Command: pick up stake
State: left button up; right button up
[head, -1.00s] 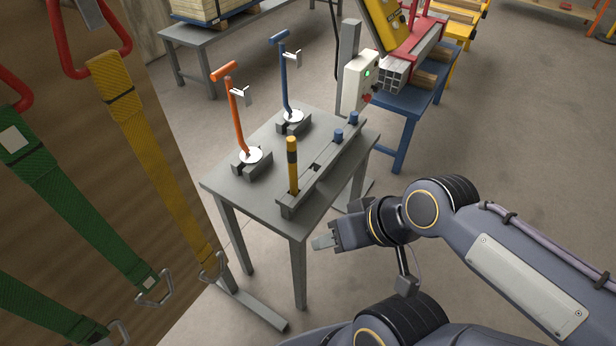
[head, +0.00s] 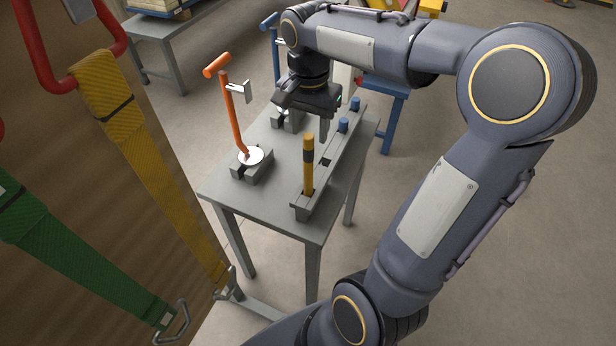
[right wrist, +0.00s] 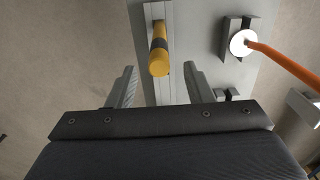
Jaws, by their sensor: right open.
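The stake, a yellow post with a black band (head: 308,165), stands upright in the near end of a grey slotted rack (head: 330,172) on the small table. My right gripper (head: 318,122) is open and empty, above the rack and just behind the stake's top, pointing down. In the right wrist view the stake (right wrist: 159,55) appears ahead, between the lines of the two open fingers (right wrist: 160,76), not held. The gap between fingers and stake is hard to judge. My left gripper is not in view.
An orange-handled lever (head: 233,115) on a white disc stands left of the rack. A blue lever (head: 275,45) is partly hidden behind my right arm. Two blue pegs (head: 342,126) sit further along the rack. A panel with green and yellow straps (head: 140,150) stands at left.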

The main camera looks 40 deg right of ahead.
aim_at(308, 152)
jog(key=f, duration=0.7)
jog(key=shift+s+a+f, duration=0.15)
jog(key=shift+a, duration=0.05)
jog(key=shift+c, duration=0.2)
grip_shut()
